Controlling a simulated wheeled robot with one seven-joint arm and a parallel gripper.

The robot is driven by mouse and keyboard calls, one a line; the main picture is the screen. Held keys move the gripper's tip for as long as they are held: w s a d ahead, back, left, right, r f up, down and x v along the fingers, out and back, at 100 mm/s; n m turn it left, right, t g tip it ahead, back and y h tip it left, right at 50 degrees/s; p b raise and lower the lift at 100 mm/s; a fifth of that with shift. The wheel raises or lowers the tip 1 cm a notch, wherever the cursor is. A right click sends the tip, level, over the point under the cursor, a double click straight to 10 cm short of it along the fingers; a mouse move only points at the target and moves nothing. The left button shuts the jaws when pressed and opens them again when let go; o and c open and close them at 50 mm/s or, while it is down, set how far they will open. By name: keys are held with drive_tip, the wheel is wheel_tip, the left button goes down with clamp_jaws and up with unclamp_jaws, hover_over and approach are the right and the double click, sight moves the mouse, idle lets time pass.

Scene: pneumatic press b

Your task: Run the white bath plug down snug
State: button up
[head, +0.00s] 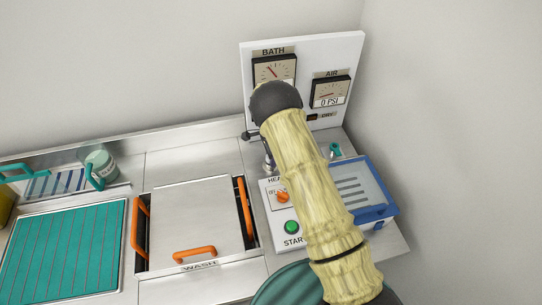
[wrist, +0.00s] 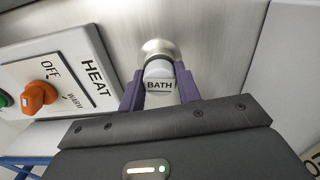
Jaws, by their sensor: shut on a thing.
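The white bath plug (wrist: 159,69), labelled BATH, shows in the wrist view at the top middle. My gripper (wrist: 159,82) is shut on it, with one purple finger on each side. A round metal fitting (wrist: 159,47) sits directly beyond the plug on the steel surface. I cannot tell whether a gap remains between plug and fitting. In the head view my arm and dark wrist cover the plug, and only a bit of my gripper (head: 268,160) shows below the gauge panel.
The HEAT knob panel (wrist: 55,78) stands close left of my gripper. The upright gauge panel (head: 321,47) is behind, its AIR gauge (head: 329,91) reading 0 PSI. A blue-framed box (head: 362,186) is at right. A steel WASH lid (head: 192,215) with orange handles is at left.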

drive_tip(key=shift+m, duration=0.3)
drive_tip(key=shift+m, duration=0.8)
drive_tip(key=shift+m, duration=0.9)
drive_tip(key=o, duration=0.6)
drive_tip(key=shift+c, duration=0.2)
drive_tip(key=shift+n, duration=0.9)
